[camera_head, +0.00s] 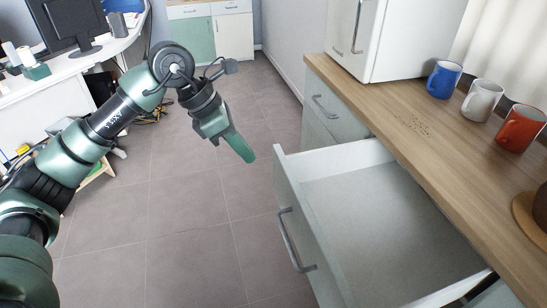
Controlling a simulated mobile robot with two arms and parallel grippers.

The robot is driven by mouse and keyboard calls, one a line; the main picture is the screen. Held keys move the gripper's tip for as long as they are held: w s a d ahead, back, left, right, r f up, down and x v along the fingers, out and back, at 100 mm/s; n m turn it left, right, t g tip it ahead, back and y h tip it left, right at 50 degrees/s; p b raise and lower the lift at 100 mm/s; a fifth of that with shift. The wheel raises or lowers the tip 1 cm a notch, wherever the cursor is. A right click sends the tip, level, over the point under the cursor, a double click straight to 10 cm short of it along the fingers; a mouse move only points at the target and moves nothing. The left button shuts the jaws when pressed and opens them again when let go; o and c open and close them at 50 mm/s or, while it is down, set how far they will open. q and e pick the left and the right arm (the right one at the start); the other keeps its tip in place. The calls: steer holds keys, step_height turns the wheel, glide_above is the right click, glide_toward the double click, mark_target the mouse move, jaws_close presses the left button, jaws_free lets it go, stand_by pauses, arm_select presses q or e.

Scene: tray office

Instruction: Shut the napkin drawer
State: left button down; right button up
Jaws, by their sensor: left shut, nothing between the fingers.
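The drawer (325,238) in the counter at the right stands pulled out. Its front panel faces left and carries a metal handle (291,240). Its inside looks empty, and its near end is cut off by the picture's edge. My left gripper (246,154) is shut and empty. It hangs over the floor to the left of the drawer's far front corner, apart from it. My right gripper does not show.
The wooden counter (400,118) bears blue (444,79), white (482,100) and red (521,128) mugs and a white appliance (398,38). A closed front with a handle (325,107) lies beyond the drawer. A desk with a monitor (72,22) stands left. The floor (185,220) between is clear.

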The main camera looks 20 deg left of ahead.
arm_select(q)
steer(key=w+d+f+y, duration=0.1)
steer(key=w+d+f, duration=0.2)
steer(key=f, duration=0.5)
steer(key=shift+w+f+y+b, duration=0.3)
steer(key=shift+w+f+b, duration=0.1)
steer(key=shift+w, duration=0.5)
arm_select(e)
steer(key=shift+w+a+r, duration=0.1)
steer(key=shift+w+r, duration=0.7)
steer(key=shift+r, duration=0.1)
arm_select(q)
steer(key=shift+r, duration=0.1)
